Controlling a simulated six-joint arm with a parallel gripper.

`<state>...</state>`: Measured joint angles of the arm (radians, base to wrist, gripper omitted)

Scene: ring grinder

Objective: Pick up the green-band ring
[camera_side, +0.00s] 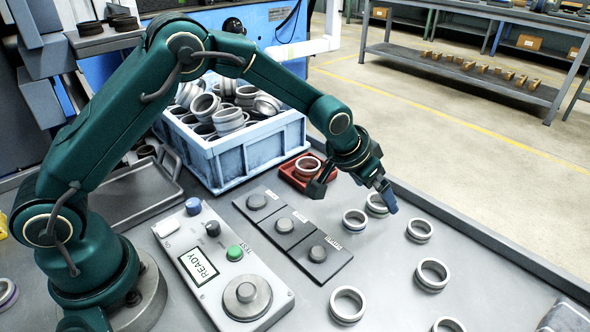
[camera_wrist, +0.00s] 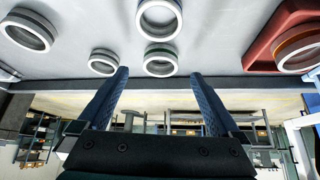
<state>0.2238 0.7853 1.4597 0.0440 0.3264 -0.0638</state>
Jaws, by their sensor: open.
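The ring with a faint green tint on its band (camera_wrist: 160,60) lies flat on the table near its edge, between the fingertips in the wrist picture. In the side view I take it to be the ring (camera_side: 377,211) partly hidden behind a blue finger; its green does not show clearly there. My gripper (camera_side: 353,191) is open and empty, above the table beside this ring. Both blue fingers of my gripper (camera_wrist: 160,73) show apart in the wrist view. I cannot tell its exact height above the ring.
More rings (camera_side: 419,230) (camera_side: 432,274) (camera_side: 347,305) lie on the table. A red tray (camera_side: 291,178) holds an orange-banded ring (camera_side: 308,165). A blue crate (camera_side: 222,167) of rings and a control panel (camera_side: 213,268) stand left.

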